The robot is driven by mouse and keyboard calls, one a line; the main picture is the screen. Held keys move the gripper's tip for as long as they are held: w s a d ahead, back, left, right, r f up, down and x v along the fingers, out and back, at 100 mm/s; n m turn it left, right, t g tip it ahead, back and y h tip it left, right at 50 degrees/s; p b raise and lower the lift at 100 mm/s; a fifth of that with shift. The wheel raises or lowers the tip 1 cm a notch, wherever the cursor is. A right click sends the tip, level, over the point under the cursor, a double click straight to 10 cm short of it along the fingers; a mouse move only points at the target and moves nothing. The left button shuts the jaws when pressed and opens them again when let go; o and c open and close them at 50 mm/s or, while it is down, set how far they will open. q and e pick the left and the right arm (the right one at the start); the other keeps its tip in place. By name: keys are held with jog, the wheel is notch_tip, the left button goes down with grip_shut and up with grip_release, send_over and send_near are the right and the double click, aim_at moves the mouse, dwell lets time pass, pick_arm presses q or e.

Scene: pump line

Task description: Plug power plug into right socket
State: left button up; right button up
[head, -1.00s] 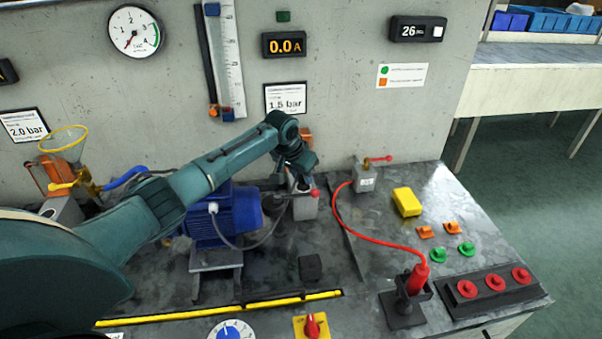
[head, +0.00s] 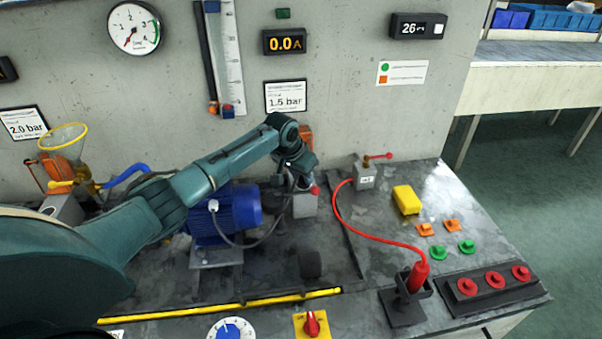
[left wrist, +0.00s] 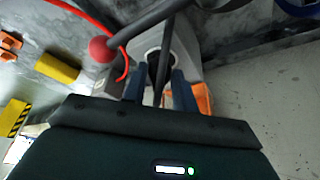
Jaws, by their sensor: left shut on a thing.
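My left gripper (head: 297,180) points down above the back of the bench, right of the blue motor (head: 228,212). A grey cable (head: 268,236) loops from the motor up to this gripper. In the left wrist view the fingers (left wrist: 159,80) are shut around a slim dark piece with a cable, which I take to be the power plug; its body is mostly hidden. An orange fitting (head: 306,136) on the wall just behind the arm is partly covered; it also shows in the left wrist view (left wrist: 202,98). I cannot make out the right socket. My right gripper is not in view.
A grey valve box (head: 305,206) with a red-knobbed lever stands close beside the gripper. Another valve (head: 365,177), a red cable (head: 385,242), a yellow block (head: 406,200) and red buttons (head: 494,282) are to the right. A dark block (head: 310,263) stands in front.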

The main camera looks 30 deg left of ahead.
pick_arm(q)
jog(key=shift+f, duration=0.1)
jog(key=shift+f, duration=0.25)
dwell(0.4)
jog(key=o, duration=1.1)
jog(key=shift+c, duration=0.2)
jog(key=shift+r, duration=0.2)
jog(key=p+v, duration=0.3)
jog(key=shift+s+r+b, duration=0.1)
jog(key=shift+r+b, duration=0.05)
jog(key=shift+b, duration=0.15)
jog(key=shift+v, duration=1.15)
